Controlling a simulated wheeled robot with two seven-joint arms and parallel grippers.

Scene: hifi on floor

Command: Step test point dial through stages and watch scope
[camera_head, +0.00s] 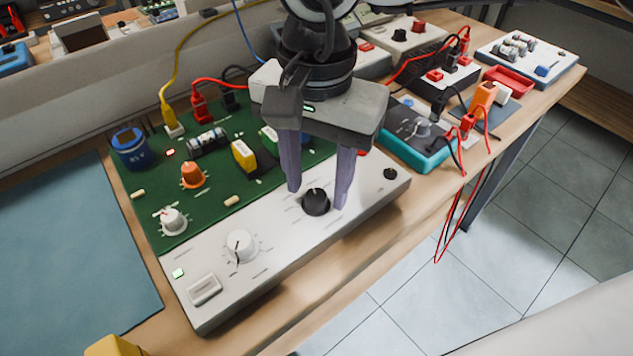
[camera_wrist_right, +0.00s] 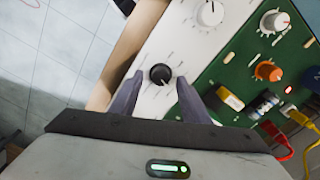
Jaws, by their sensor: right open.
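A white front panel (camera_head: 275,248) joins a green circuit board (camera_head: 218,172) on the wooden bench. A black dial (camera_head: 316,202) stands on the panel, and a white knob (camera_head: 240,245) sits to its left. My right gripper (camera_head: 316,200) is open above the panel, with one finger on each side of the black dial. In the right wrist view the black dial (camera_wrist_right: 159,74) lies just beyond the open fingertips, in the gap between them. I cannot tell whether the fingers touch it. The scope's screen cannot be made out. My left gripper is not in view.
Orange (camera_head: 193,175) and white (camera_head: 173,221) knobs, a blue capacitor (camera_head: 132,149) and plugged cables stand on the board. A teal meter (camera_head: 418,135) with hanging red leads is at right. A blue mat (camera_head: 70,255) at left is bare.

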